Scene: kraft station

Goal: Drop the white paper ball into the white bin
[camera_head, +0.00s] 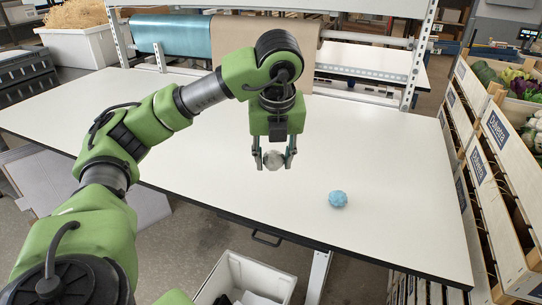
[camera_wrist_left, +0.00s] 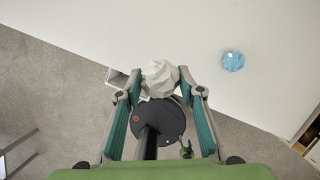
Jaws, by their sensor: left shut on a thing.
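The white paper ball (camera_head: 273,159) is held between the fingertips of my left gripper (camera_head: 273,160), above the white table. In the left wrist view the crumpled white ball (camera_wrist_left: 160,78) sits between the two fingers of the left gripper (camera_wrist_left: 160,82). The white bin (camera_head: 265,274) stands on the floor at the near edge of the table, at the bottom of the head view and partly cut off. Some dark and white items lie inside it. In the wrist view part of the bin (camera_wrist_left: 117,76) shows beside the ball. My right gripper is not in view.
A blue paper ball (camera_head: 338,199) lies on the white table (camera_head: 400,170), right of the gripper. Wooden vegetable crates (camera_head: 500,150) stand at the right. A rack with blue and brown rolls (camera_head: 172,36) is at the back. The table's left part is clear.

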